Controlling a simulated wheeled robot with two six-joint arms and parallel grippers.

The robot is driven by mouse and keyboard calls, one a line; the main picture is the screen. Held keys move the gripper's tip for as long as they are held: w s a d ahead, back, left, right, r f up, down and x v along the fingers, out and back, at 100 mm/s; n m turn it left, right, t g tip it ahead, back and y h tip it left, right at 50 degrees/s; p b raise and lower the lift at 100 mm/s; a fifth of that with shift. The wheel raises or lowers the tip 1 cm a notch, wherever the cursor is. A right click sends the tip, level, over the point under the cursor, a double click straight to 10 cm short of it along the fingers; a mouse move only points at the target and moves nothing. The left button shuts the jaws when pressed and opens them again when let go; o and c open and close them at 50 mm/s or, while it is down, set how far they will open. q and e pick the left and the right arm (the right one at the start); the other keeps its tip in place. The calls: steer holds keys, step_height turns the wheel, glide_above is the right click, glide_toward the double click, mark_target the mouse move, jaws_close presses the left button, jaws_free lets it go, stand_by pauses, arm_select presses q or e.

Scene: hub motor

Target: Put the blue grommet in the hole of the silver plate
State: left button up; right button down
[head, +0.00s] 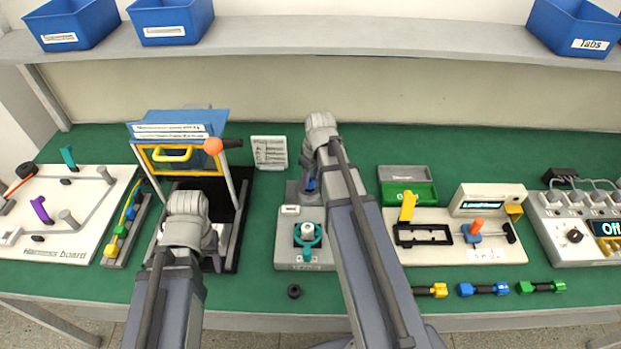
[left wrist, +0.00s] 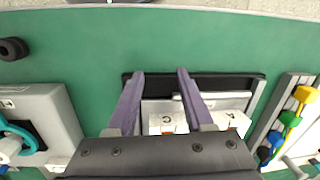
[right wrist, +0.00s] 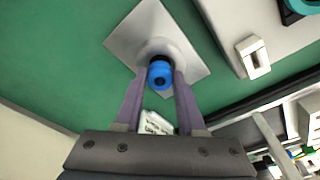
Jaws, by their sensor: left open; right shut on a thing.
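The blue grommet (right wrist: 160,74) is held between the fingertips of my right gripper (right wrist: 157,72). It is over the round raised collar of the silver plate (right wrist: 130,38) in the right wrist view. I cannot tell whether it is in the hole or just above it. In the head view a bit of the blue grommet (head: 309,184) shows beside my right arm, and the silver plate (head: 293,193) is partly hidden behind that arm. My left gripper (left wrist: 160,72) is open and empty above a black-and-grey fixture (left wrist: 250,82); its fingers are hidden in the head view.
A grey station with a teal ring handle (head: 307,236) stands in front of the plate. A black ring (head: 294,291) lies near the front edge. A printed card (head: 270,152) stands behind. Green mat is clear at the back.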

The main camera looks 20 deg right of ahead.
arm_select(q)
steer(key=shift+f+b, duration=0.65)
steer(key=shift+f, duration=0.05)
arm_select(e)
steer(key=shift+f, duration=0.7)
steer(key=shift+c, duration=2.1)
jaws_free()
arm_select(q)
steer(key=shift+r, duration=0.1)
arm_select(e)
steer(key=shift+r, duration=0.1)
arm_select(q)
step_height(320, 180, up, 8)
steer(key=p, duration=0.8)
arm_select(e)
step_height(320, 180, up, 8)
steer(key=s, duration=0.1)
steer(key=shift+d, duration=0.2)
arm_select(q)
steer(key=shift+f, duration=0.2)
arm_select(e)
steer(key=shift+f, duration=0.2)
